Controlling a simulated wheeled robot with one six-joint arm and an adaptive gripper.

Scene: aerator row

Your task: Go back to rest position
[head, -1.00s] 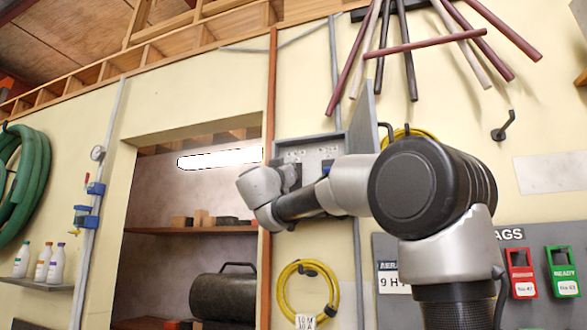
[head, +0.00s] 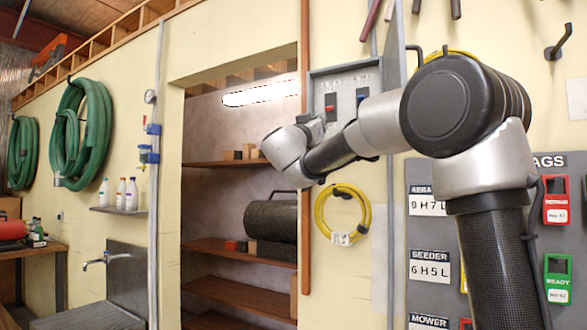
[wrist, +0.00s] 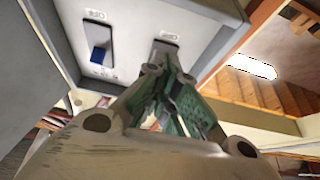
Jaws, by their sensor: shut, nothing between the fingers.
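An open grey switch box (head: 316,78) is on the wall, its door swung out to the right. It holds a red switch (head: 330,106) and a blue switch (head: 362,97). In the wrist view the blue switch (wrist: 98,54) is left of my gripper (wrist: 166,62). The second switch plate (wrist: 165,46) is right behind the fingertips, its lever hidden. My gripper is shut and empty; I cannot tell whether it touches the plate. In the head view my wrist is below and left of the box, and the fingers cannot be made out.
A doorway left of the box shows wooden shelves (head: 225,290) and a dark cylinder (head: 271,220). A yellow coil (head: 366,212) hangs below the box. A tag board (head: 398,262) is at right behind my arm. Green hoses (head: 82,132) and a sink (head: 100,315) are at left.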

